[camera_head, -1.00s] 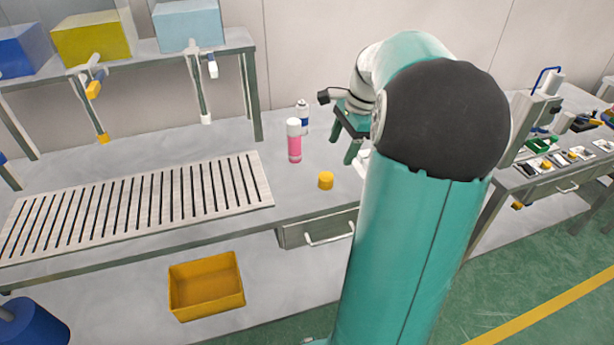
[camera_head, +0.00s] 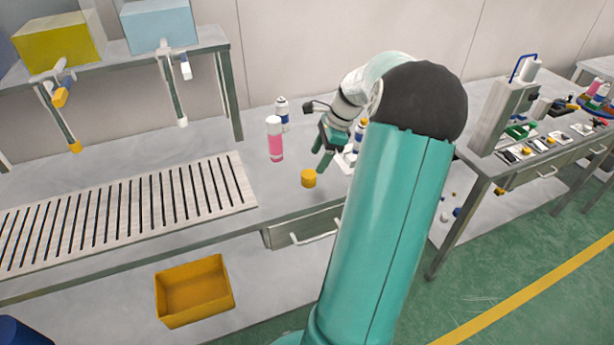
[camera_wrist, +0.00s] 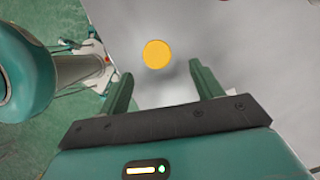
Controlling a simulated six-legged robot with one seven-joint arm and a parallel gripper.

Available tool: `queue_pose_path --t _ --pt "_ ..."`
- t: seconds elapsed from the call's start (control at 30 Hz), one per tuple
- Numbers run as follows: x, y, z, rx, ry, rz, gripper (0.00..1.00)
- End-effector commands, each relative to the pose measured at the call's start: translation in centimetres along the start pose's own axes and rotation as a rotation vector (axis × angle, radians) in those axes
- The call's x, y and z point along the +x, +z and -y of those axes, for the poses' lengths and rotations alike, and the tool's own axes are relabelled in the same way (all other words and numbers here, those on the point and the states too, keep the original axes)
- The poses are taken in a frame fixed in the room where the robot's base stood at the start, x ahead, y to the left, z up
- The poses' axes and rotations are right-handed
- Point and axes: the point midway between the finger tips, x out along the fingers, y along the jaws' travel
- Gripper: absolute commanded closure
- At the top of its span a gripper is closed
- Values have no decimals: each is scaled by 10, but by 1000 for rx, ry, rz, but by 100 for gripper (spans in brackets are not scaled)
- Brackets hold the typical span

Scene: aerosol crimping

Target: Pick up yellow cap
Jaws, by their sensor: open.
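The yellow cap (camera_head: 308,178) stands on the grey table near its front edge, left of my arm in the head view. In the wrist view the yellow cap (camera_wrist: 157,54) shows as a round disc, beyond the fingertips and roughly centred between them. My gripper (camera_head: 322,150) is open and empty, above the table and a little behind and right of the cap. In the wrist view both fingers of my gripper (camera_wrist: 160,78) are spread apart, with bare table between them. The cap is not touched.
A pink can (camera_head: 275,139) and a blue-and-white can (camera_head: 282,113) stand behind the cap. A slotted metal rack (camera_head: 130,211) lies to the left. A yellow bin (camera_head: 194,291) sits below the table. Bare tabletop surrounds the cap.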

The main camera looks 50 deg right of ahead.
Motion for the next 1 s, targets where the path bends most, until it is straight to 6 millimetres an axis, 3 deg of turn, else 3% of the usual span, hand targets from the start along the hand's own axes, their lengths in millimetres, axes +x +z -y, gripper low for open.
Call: queue_pose_path --t 0.27,0.53,0.83,1.0 --pt "27 3 1 -5 2 1 34" --pt "67 6 -2 -7 4 2 34" --pt "73 6 -1 -7 1 0 34" --pt "73 6 -1 -7 1 0 66"
